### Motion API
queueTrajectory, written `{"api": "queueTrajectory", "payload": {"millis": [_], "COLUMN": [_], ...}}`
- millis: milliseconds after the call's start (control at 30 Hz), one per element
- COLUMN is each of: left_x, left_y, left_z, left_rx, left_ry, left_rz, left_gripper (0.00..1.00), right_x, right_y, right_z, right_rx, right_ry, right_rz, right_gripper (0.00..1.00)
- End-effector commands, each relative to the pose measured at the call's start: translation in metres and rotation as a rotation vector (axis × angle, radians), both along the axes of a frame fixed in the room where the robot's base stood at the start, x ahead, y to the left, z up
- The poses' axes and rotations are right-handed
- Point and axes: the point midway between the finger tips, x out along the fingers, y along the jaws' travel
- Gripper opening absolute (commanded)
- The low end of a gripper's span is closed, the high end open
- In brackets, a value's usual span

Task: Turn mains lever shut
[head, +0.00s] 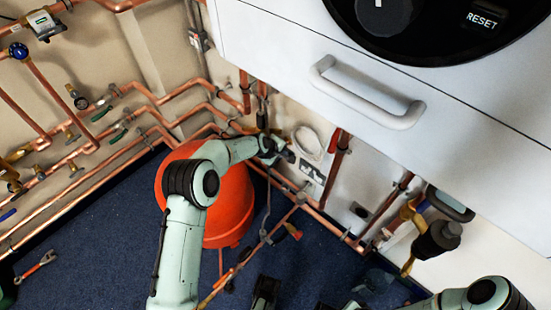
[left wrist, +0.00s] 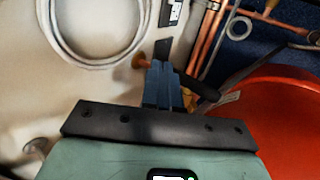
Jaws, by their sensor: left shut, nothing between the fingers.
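My left gripper (head: 287,154) is at the wall beside the orange-red vessel, under the white boiler casing. In the left wrist view its blue-grey fingers (left wrist: 163,86) are together, with nothing held between them. A copper-coloured stub (left wrist: 141,61) is just left of the fingertips. In the head view the gripper and wrist cover this spot.
The orange-red vessel (head: 224,205) stands close beside my left forearm. The boiler casing (head: 290,60) with its handle (head: 366,92) overhangs the wall. Copper pipes (head: 120,140) line the walls. A white hose loop (left wrist: 97,62) hangs near the gripper. Blue carpet (head: 95,225) is mostly clear at left.

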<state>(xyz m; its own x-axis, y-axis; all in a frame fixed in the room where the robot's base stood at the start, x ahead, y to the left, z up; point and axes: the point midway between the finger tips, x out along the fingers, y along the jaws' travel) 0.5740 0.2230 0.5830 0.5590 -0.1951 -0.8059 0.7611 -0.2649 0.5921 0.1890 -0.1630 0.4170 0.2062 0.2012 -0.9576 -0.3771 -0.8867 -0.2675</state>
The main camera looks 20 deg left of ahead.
Motion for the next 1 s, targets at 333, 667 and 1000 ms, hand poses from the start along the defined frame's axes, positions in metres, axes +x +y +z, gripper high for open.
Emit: {"api": "queueTrajectory", "payload": {"millis": [333, 667, 1000], "left_x": [0.001, 0.0, -0.013], "left_y": [0.0, 0.0, 0.005], "left_z": [-0.001, -0.001, -0.006], "left_rx": [0.0, 0.0, 0.001], "left_ry": [0.001, 0.001, 0.004], "left_rz": [0.0, 0.0, -0.001], "left_gripper": [0.0, 0.0, 0.0], "right_x": [0.002, 0.001, 0.001], "right_y": [-0.001, -0.001, -0.001], "right_z": [-0.001, -0.001, 0.002], "right_rx": [-0.002, -0.002, -0.002], "right_ry": [-0.004, -0.004, -0.004], "right_rz": [-0.002, -0.001, -0.001], "right_gripper": [0.43, 0.43, 0.43]}}
